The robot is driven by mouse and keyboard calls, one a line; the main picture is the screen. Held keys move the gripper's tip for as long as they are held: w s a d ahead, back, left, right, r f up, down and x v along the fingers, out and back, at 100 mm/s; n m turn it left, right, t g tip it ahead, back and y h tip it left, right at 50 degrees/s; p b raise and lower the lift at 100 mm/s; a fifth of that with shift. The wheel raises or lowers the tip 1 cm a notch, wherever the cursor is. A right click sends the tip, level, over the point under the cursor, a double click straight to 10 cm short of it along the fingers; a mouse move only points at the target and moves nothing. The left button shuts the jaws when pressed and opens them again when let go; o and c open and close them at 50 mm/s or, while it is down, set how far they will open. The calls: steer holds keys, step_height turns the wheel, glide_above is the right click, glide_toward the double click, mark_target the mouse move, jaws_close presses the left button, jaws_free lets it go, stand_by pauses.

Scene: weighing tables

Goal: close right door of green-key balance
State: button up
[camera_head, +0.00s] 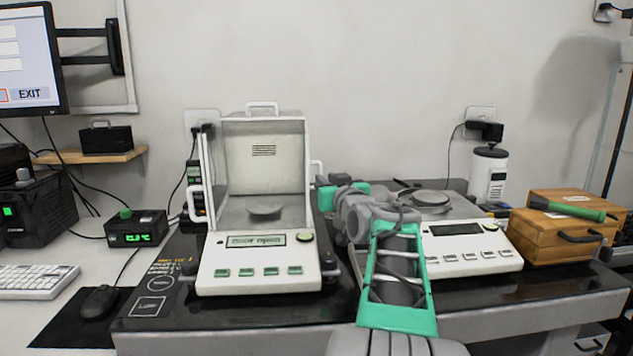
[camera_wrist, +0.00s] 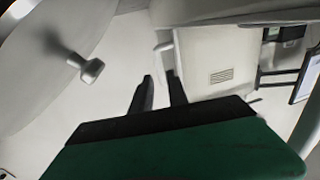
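The green-key balance (camera_head: 260,270) stands on the left of the dark bench top, with several green keys and a display reading what looks like "door open". Its clear weighing chamber holds a round pan (camera_head: 265,211). The right door's white handle (camera_head: 316,170) shows near the chamber's back right edge. My gripper (camera_head: 328,188) is just right of the chamber, partly hidden by my own wrist. In the wrist view my two dark fingers (camera_wrist: 161,92) are apart with nothing between them. A pale handle (camera_wrist: 163,46) shows just beyond the fingertips, beside the slotted chamber back (camera_wrist: 220,76).
A second balance (camera_head: 465,245) with pale keys stands to the right, close to my arm. A wooden case (camera_head: 560,240) with a green-handled tool is at the far right. A green-lit box (camera_head: 136,230), mouse and keyboard are at left. The wall is behind.

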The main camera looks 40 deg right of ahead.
steer(key=x, duration=0.6)
steer(key=shift+w+d+b, duration=0.1)
steer(key=shift+b, duration=0.2)
steer(key=shift+c, duration=0.4)
jaws_close()
stand_by(0.6)
